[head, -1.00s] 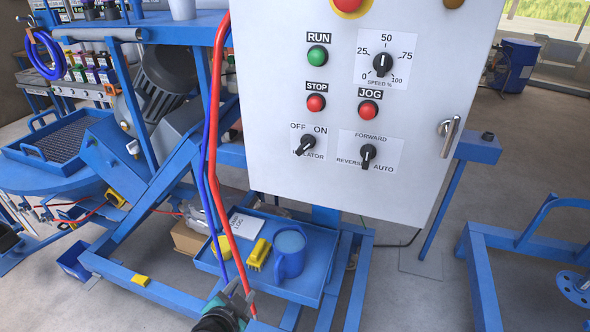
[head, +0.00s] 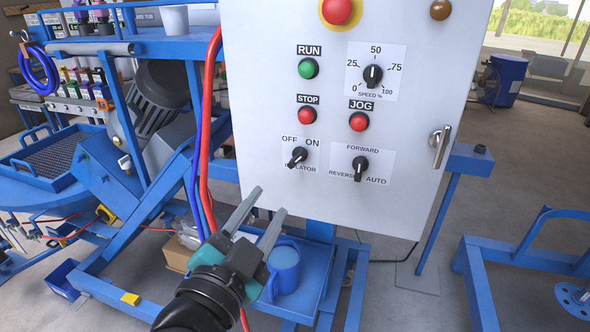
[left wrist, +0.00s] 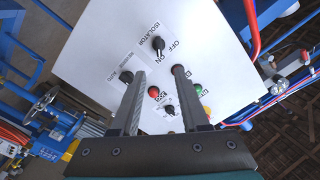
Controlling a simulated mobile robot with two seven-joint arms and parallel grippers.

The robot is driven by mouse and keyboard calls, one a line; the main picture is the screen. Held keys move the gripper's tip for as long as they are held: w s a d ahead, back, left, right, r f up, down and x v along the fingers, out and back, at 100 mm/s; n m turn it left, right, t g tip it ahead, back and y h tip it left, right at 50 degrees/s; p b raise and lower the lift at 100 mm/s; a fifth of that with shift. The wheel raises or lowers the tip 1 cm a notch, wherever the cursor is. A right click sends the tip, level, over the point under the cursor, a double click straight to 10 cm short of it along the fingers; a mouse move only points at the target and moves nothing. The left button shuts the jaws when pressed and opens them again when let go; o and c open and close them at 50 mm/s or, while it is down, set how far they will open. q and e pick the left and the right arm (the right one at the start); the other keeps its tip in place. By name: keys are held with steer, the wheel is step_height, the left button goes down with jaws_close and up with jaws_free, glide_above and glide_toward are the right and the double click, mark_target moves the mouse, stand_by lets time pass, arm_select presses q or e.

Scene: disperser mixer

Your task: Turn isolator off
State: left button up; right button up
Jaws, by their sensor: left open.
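The isolator switch is a black knob (head: 298,157) on a white label on the front of the white control panel (head: 405,215), with OFF at its upper left and ON at its upper right. The knob sits tilted, its upper end leaning toward ON. In the left wrist view the isolator knob (left wrist: 158,44) shows beyond the fingertips, beside its OFF and ON lettering. My left gripper (head: 269,202) is open and empty, below and left of the knob and apart from it. The gripper's two fingers (left wrist: 158,72) also show in the left wrist view. My right gripper is not in view.
Close to the isolator are the red STOP button (head: 306,115), the forward/reverse knob (head: 360,164) and the red JOG button (head: 359,121). Red and blue hoses (head: 207,120) hang along the panel's left edge.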

mark_target(296, 161)
arm_select(q)
steer(key=b+x, duration=0.1)
steer(key=x, duration=1.2)
steer(key=shift+w+d+b, duration=0.25)
steer(key=shift+w+b, duration=0.1)
steer(key=shift+b, duration=0.05)
steer(key=shift+c, duration=0.3)
jaws_close()
